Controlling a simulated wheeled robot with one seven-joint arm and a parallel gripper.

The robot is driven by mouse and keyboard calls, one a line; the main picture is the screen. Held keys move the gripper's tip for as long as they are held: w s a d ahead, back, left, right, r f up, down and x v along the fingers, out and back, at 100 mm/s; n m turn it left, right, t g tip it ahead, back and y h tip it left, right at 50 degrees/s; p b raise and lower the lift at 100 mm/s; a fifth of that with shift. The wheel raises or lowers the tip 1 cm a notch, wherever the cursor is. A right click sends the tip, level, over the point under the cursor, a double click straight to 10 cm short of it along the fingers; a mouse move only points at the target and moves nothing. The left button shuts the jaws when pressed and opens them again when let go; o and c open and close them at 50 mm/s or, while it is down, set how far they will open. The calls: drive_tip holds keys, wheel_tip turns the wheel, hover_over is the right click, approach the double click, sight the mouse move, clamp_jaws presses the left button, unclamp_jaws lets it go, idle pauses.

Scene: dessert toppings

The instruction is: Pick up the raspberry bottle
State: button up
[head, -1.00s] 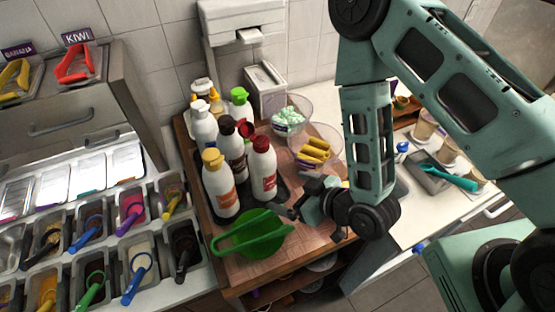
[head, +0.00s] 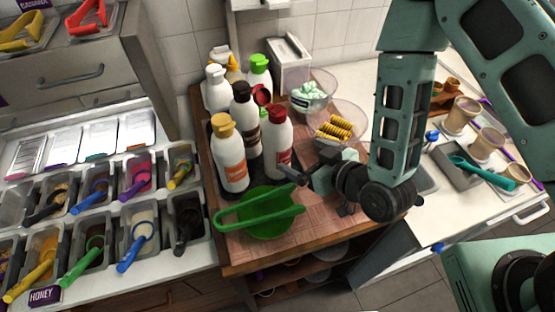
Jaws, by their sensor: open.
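A white bottle with a red cap and a red label (head: 279,142) stands upright at the front right of a bottle group on the wooden counter; its label is too small to read, but its colour fits raspberry. My gripper (head: 293,174) is open and empty, pointing left, low beside the right side of this bottle. I cannot tell whether a finger touches it. An orange-labelled bottle with a yellow cap (head: 230,157) stands to its left, and a dark-labelled bottle with a black cap (head: 245,117) behind it.
A green tong-like tool with a round green base (head: 264,222) lies in front of the bottles. Clear bowls with mint pieces (head: 313,91) and yellow pieces (head: 340,122) stand behind my gripper. Topping bins with scoops (head: 88,194) are at the left.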

sight(288, 148)
drive_tip(key=shift+f+b+x, duration=0.2)
drive_tip(key=shift+b+x, duration=2.2)
drive_tip(key=shift+b, duration=1.85)
drive_tip(key=b, duration=0.2)
drive_tip(key=shift+w+a+f+b, duration=0.15)
drive_tip(key=shift+w+a+b, duration=0.1)
drive_tip(key=shift+w+b, duration=0.15)
drive_tip(key=shift+a+b, duration=0.1)
drive_tip(key=shift+b, duration=0.2)
drive_tip(key=shift+w, duration=0.1)
drive_tip(key=shift+w+a+p, duration=0.2)
drive_tip(key=shift+a+p, duration=0.05)
drive_tip(key=shift+p, duration=0.1)
drive_tip(key=shift+p+x, duration=0.9)
drive_tip(key=shift+x, duration=1.35)
drive_tip(key=c, duration=1.1)
drive_tip(key=shift+o, duration=0.3)
drive_tip(key=shift+a, duration=0.1)
